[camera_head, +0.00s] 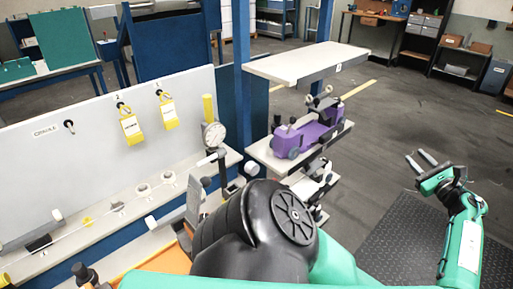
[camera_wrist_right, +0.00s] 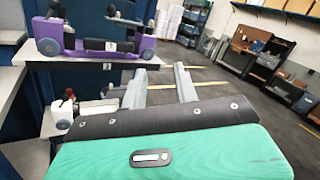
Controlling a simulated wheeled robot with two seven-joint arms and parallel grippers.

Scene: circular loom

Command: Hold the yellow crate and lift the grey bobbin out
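My right gripper (camera_head: 419,158) is raised over the floor at the right of the head view, well apart from the shelves. Its two grey fingers are apart with nothing between them, as the right wrist view (camera_wrist_right: 159,78) also shows. I cannot make out a yellow crate for certain. No grey bobbin can be picked out. My left gripper cannot be seen.
A purple carriage (camera_head: 306,135) with grey wheels stands on a middle shelf (camera_head: 262,155), under a pale upper shelf (camera_head: 300,63). Open floor (camera_head: 375,130) lies around my right gripper.

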